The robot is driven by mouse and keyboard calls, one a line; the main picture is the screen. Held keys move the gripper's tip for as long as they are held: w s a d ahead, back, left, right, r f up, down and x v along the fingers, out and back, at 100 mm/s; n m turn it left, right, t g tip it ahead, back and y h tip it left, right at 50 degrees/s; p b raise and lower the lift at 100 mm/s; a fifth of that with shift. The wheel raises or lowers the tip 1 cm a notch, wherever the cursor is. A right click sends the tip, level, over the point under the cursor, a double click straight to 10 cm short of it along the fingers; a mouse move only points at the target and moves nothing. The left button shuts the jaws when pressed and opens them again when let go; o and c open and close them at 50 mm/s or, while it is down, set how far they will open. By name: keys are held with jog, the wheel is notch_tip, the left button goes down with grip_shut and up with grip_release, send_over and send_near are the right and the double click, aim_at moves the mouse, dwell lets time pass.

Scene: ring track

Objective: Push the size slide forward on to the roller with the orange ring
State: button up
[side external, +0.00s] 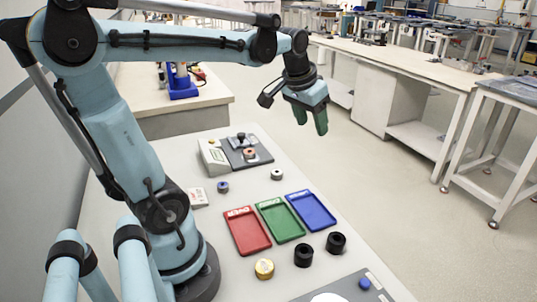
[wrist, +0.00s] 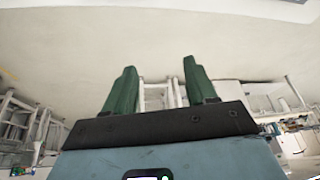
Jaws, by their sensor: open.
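A grey gauge station (side external: 213,156) with a yellow button sits at the far end of the table, with a dark plate (side external: 236,158) beside it. On the plate stands a small roller with an orange ring (side external: 250,153). A small dark part with a pale piece (side external: 241,137) sits behind it, possibly the size slide; it is too small to be sure. My gripper (side external: 311,122) hangs in the air to the right of the station, past the table edge, green fingers down. In the wrist view, its fingers (wrist: 160,72) are apart with nothing between them.
Red (side external: 248,233), green (side external: 280,222) and blue (side external: 311,211) trays lie mid-table. A white-topped roller (side external: 277,175), a blue-ringed roller (side external: 223,187), black cylinders (side external: 303,255) and a brass one (side external: 264,269) stand around them. A white bench (side external: 400,67) is beyond the aisle.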

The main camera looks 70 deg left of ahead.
jog(key=w+a+n+g, duration=0.1)
jog(key=a+n+g, duration=0.1)
jog(key=a, duration=0.9)
jog(key=n+g+h, duration=0.2)
jog(key=n, duration=0.2)
send_near(241, 134)
notch_tip(241, 134, down, 8)
jog(key=shift+w+d+f, duration=0.1)
jog(key=shift+w+f, duration=0.05)
jog(key=shift+f, duration=0.1)
grip_shut()
